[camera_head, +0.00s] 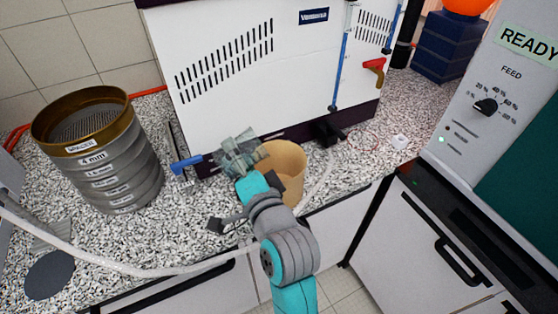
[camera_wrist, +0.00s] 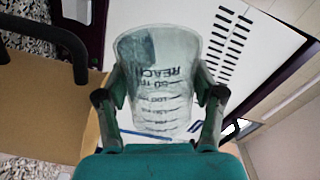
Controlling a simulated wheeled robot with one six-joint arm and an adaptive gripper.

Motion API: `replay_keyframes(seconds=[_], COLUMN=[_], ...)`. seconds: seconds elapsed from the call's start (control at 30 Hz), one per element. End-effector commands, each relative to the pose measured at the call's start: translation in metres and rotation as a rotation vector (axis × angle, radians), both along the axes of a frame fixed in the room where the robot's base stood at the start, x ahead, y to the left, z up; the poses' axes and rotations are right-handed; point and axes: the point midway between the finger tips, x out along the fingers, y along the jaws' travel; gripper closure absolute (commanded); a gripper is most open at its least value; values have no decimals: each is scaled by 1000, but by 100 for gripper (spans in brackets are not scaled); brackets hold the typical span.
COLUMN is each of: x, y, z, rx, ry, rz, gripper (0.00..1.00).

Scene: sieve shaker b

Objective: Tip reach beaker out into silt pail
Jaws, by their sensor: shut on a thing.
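The clear reach beaker (camera_wrist: 165,110), with black markings, is held between the fingers of my gripper (camera_wrist: 162,92). In the head view the beaker (camera_head: 238,154) is above the counter, at the upper left side of the tan silt pail (camera_head: 290,160), and looks tilted. In the wrist view the lettering reads reversed. A grey-green patch shows near the beaker's wide end; I cannot tell whether it is contents. The pail (camera_wrist: 45,110) fills the left of the wrist view, beside the beaker. My arm hides the pail's lower front, and its inside bottom is hidden.
A stack of sieves (camera_head: 105,165) stands at the left. A pale hose (camera_head: 150,270) crosses the counter's front.

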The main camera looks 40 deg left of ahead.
Motion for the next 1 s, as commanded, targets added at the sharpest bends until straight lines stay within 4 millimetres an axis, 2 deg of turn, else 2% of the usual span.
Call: replay_keyframes(seconds=[1.0], x=[11], y=[-4], z=[3], rx=[53], ry=[128], rz=[-1], gripper=[78])
